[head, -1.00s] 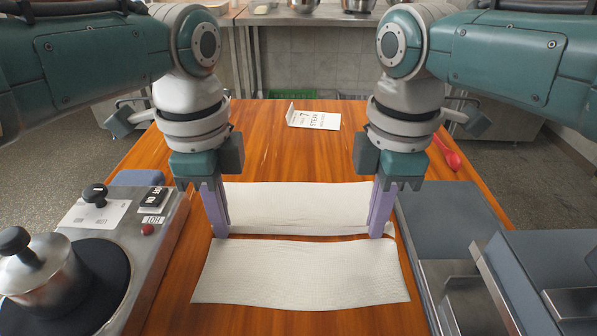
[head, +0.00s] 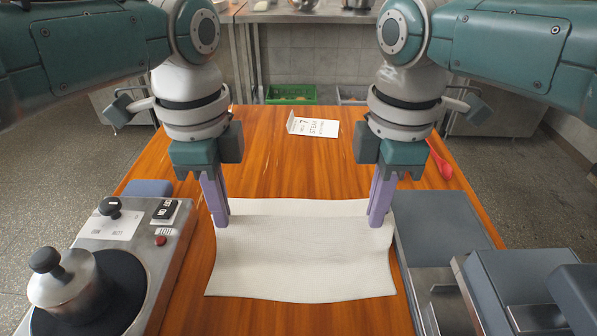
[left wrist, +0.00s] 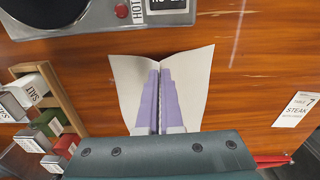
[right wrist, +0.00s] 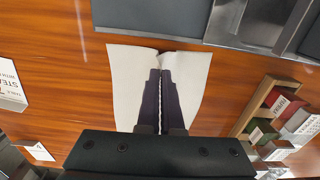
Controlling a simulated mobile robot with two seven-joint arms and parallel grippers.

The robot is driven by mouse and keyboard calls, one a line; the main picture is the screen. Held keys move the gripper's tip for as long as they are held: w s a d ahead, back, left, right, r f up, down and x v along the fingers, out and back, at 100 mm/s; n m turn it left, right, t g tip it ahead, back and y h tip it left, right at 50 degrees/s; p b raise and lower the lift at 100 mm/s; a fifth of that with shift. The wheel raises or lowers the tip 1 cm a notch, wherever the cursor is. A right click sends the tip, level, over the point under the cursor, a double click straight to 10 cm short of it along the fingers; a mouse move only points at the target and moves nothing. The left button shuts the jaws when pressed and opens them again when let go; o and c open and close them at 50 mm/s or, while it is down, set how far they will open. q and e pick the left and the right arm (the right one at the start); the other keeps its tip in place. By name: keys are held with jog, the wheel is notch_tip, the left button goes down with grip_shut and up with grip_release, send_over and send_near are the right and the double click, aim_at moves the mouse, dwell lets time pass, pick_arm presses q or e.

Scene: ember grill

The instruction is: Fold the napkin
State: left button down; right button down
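The off-white napkin (head: 300,255) is on the wooden table between my arms and shows as one nearly rectangular sheet with slightly wavy edges. My left gripper (head: 221,222) is at its left edge and my right gripper (head: 377,222) at its right edge, both toward its far side. In the left wrist view the fingers (left wrist: 157,75) are together at the napkin (left wrist: 195,85), which puckers at their tips. The right wrist view shows the same, with closed fingers (right wrist: 160,80) at the puckered napkin (right wrist: 190,80). How the cloth layers lie is unclear.
A hot plate unit (head: 115,260) with a metal press stands at left. Grey bins (head: 440,235) border the right. A steak card (head: 313,127) and a red spoon (head: 440,162) lie farther back. The table beyond the napkin is mostly clear.

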pick_arm(q)
jog(key=shift+r, duration=0.1)
pick_arm(e)
jog(key=shift+r, duration=0.15)
